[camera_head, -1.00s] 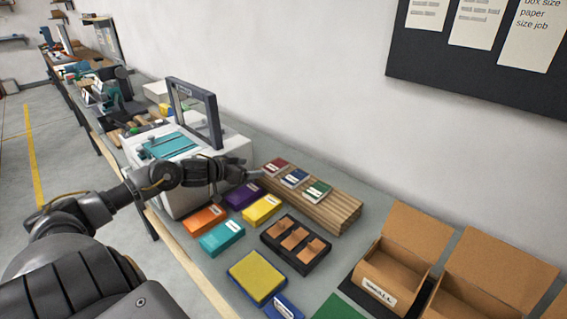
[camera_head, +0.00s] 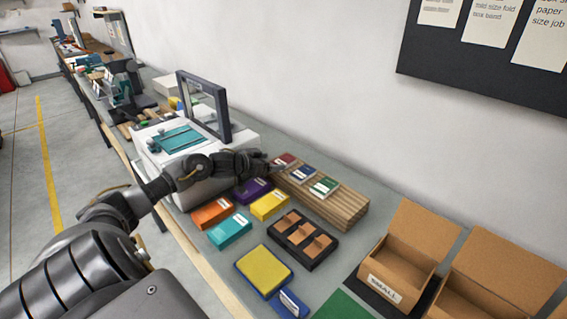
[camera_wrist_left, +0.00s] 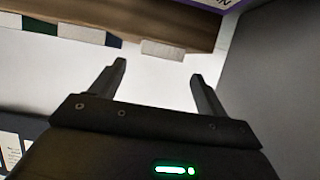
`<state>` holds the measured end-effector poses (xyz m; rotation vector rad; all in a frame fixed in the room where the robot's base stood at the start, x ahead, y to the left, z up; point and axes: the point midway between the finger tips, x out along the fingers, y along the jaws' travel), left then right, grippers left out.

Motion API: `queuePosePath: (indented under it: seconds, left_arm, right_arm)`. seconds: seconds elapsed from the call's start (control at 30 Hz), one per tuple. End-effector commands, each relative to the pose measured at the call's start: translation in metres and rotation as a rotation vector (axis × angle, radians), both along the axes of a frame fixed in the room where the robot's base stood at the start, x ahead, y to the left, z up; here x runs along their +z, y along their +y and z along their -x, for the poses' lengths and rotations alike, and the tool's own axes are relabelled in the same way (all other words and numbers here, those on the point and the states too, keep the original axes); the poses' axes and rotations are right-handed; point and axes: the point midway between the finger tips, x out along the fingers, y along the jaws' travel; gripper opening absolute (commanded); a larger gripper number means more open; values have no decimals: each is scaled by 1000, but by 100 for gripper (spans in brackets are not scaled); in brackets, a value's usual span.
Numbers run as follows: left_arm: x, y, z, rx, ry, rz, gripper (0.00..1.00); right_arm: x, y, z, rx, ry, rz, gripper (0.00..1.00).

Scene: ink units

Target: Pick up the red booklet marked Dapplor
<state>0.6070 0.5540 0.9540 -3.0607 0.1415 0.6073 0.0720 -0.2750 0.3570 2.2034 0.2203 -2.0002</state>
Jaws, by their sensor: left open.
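The red booklet (camera_head: 286,159) lies at the left end of a ribbed wooden rack (camera_head: 345,208), with a pale label too small to read. A blue booklet (camera_head: 303,174) and a green booklet (camera_head: 324,187) lie beside it on the rack. My left gripper (camera_head: 267,163) is at the rack's left end, close to the red booklet. In the left wrist view its two fingers (camera_wrist_left: 158,75) are apart with nothing between them. My right gripper is not in view.
Purple (camera_head: 254,190), yellow (camera_head: 269,204), orange (camera_head: 212,212) and teal boxes (camera_head: 230,231) lie in front of the rack. A white machine (camera_head: 165,158) stands left of my gripper. A black tray (camera_head: 304,258) and open cardboard boxes (camera_head: 400,268) are to the right.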

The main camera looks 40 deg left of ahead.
Motion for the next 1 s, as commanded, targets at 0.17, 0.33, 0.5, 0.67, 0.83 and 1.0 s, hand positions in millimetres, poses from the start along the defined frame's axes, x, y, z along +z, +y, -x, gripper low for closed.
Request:
queuePosePath:
  seconds: [0.17,0.33,0.5,0.67,0.83,1.0]
  left_arm:
    - [-10,-3,-23,1,-1,3,75]
    - [-18,-5,-39,0,-1,2,75]
    - [-21,-5,-41,0,0,-1,75]
    - [-21,-5,-41,0,0,-1,70]
    - [-21,-5,-41,0,0,-1,48]
    - [-21,-5,-41,0,0,-1,27]
  right_arm:
    - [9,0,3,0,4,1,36]
    - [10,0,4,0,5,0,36]
    - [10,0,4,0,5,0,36]
    - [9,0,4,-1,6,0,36]
    - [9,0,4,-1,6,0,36]
    - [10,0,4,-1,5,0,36]
